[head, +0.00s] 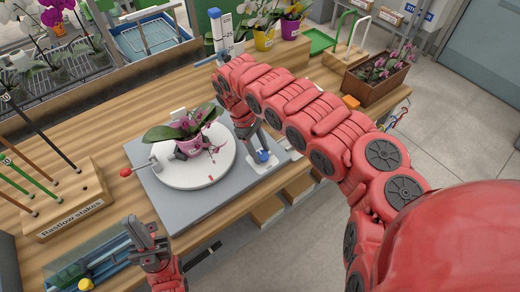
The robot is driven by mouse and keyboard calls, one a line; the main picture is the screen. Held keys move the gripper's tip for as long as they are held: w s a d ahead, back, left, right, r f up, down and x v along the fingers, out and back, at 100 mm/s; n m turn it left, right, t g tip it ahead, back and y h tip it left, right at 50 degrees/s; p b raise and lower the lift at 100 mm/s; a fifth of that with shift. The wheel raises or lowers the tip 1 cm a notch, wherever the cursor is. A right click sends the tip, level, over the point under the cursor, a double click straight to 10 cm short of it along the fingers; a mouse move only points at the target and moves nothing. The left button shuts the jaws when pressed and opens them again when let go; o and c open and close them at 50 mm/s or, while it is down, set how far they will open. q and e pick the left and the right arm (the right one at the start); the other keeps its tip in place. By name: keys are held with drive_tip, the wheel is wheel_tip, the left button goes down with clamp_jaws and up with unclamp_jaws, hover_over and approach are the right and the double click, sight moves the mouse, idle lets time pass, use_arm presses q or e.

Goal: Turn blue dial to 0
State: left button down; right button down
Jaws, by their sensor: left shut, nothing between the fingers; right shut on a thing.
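The blue dial (263,157) is a small blue knob on a pale plate (256,166) at the right side of the grey turntable base. My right gripper (260,148) reaches down from above and is shut on the dial; its fingers partly cover it. The dial's markings are too small to read. My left gripper (146,238) is shut and empty, in front of the bench's near left part, away from the dial.
A wooden stake block (72,203) stands at left. A planter (378,77) stands at back right.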

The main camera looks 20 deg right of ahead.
idle(0.5)
drive_tip(key=shift+c, duration=1.3)
unclamp_jaws()
drive_tip(key=shift+w+r, duration=0.1)
drive_tip(key=shift+w+a+r, duration=0.1)
drive_tip(key=shift+a+r, duration=0.05)
drive_tip(key=shift+r, duration=0.2)
drive_tip(key=v, duration=1.1)
